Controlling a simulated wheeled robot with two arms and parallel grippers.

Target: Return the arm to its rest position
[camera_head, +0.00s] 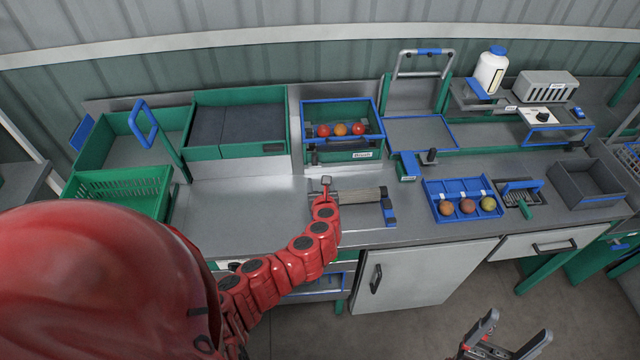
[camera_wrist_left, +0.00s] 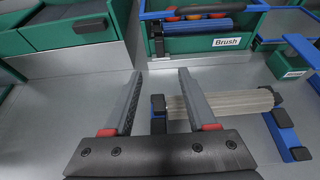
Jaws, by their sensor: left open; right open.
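My left arm reaches in from the left in the head view. Its gripper (camera_head: 326,186) is over the grey bench, at the left end of a pale roller (camera_head: 358,195). In the left wrist view my left gripper (camera_wrist_left: 158,78) is open, with nothing between its fingers. The roller (camera_wrist_left: 225,104) lies to the right of the fingers there, partly behind the right finger; I cannot tell whether they touch. My right gripper (camera_head: 508,340) is at the bottom right of the head view, open and empty, over the floor in front of the bench.
A blue tray (camera_head: 435,190) with three fruits and a grey bin (camera_head: 583,192) stand to the right. A green crate (camera_head: 118,184) is left. Bare bench (camera_head: 245,203) lies left of the roller.

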